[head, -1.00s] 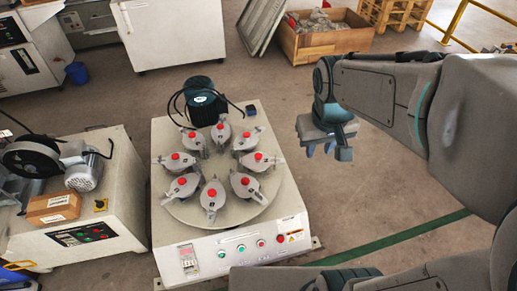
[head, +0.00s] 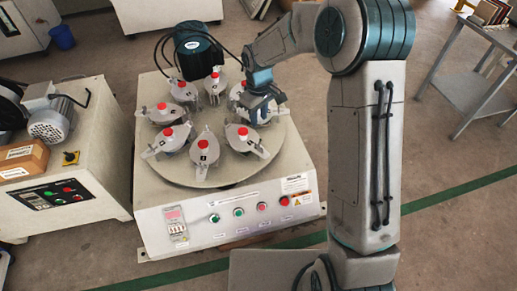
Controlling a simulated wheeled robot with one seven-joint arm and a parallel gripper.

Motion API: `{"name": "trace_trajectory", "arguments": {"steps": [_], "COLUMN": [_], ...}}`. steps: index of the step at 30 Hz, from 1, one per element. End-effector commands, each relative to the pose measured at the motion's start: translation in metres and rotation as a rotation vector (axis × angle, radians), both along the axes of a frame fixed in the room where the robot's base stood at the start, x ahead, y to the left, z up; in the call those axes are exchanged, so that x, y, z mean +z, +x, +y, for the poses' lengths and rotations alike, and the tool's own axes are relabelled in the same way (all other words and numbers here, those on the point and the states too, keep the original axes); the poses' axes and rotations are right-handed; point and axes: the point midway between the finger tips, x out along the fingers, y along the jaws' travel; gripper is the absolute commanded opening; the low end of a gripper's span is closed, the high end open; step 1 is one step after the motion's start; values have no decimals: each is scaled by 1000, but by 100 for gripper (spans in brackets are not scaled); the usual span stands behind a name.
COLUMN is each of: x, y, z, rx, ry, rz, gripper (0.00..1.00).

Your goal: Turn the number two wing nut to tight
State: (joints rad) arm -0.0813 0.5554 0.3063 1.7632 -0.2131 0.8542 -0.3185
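Several grey lidded pots with red knobs stand in a ring on the round turntable (head: 205,178) of the white machine. Their metal wing nuts show at the lid edges. The number marks on the lids are too small to read, so I cannot tell which wing nut is number two. My gripper (head: 262,106) points down over the right side of the ring, at the right-hand pot, and partly hides it. Its fingertips are too small and covered to show whether they are open or touch a wing nut. The front-right pot (head: 243,139) and the front pot (head: 203,153) are in clear view.
A dark motor (head: 198,52) with a looping cable stands at the machine's back, close to my arm. The machine's front panel has buttons (head: 239,211). Another machine (head: 75,180) stands at left, and a metal table (head: 470,85) at right. Floor between is clear.

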Motion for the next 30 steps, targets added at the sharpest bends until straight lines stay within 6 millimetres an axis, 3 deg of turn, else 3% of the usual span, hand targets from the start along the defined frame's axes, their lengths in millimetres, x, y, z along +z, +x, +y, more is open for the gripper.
{"name": "trace_trajectory", "arguments": {"steps": [5,18,24,30], "x": [-24,-113,-134,-138], "y": [0,0,0,0], "z": [0,1,0,0], "rx": [2,1,2,1], "ry": [-1,0,0,0], "rz": [4,3,1,1], "gripper": [29,29,29,29]}}
